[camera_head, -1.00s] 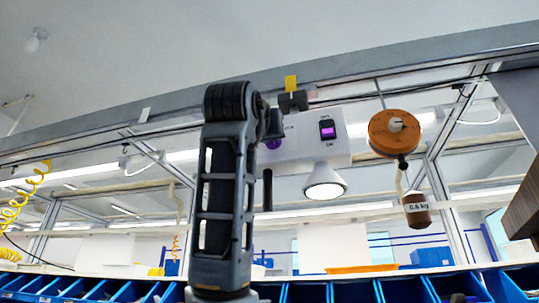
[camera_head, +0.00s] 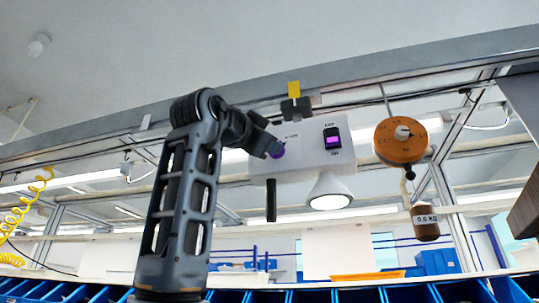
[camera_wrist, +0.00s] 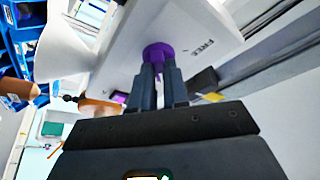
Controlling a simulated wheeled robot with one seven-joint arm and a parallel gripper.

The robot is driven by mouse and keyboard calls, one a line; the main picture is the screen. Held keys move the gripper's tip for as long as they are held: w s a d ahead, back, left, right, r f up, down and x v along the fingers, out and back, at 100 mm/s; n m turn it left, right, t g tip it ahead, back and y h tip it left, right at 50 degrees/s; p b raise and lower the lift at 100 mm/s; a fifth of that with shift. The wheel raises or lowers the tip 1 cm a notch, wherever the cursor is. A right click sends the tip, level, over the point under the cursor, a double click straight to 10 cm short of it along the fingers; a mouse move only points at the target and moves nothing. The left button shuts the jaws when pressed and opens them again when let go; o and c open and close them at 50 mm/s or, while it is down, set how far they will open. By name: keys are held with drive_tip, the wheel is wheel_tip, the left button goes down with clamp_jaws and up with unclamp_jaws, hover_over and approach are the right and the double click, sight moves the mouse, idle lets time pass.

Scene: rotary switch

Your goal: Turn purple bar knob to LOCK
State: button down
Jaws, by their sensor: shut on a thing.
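The purple bar knob (camera_head: 277,151) is on the left part of a white box's front face. In the wrist view the knob (camera_wrist: 157,52) is a round purple base with a bar between my fingertips. My gripper (camera_wrist: 159,72) is shut on the bar, one dark finger on each side. In the head view my gripper (camera_head: 270,149) reaches the knob from the left and partly covers it. A FREE label (camera_wrist: 202,48) is readable beside the knob in the wrist view. I cannot make out a LOCK label. The bar's exact angle is hard to tell.
The white box (camera_head: 300,160) also carries a lit purple rocker switch (camera_head: 333,142), a lamp (camera_head: 330,191) and a black handle (camera_head: 271,200). An orange wheel (camera_head: 401,141) with a hanging weight (camera_head: 425,221) is to the right. Blue bins (camera_head: 350,293) line the bottom.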

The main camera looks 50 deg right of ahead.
drive_tip(key=shift+m, duration=0.3)
drive_tip(key=c, duration=1.1)
unclamp_jaws()
drive_tip(key=shift+b+v, duration=1)
drive_tip(key=shift+v, duration=2.9)
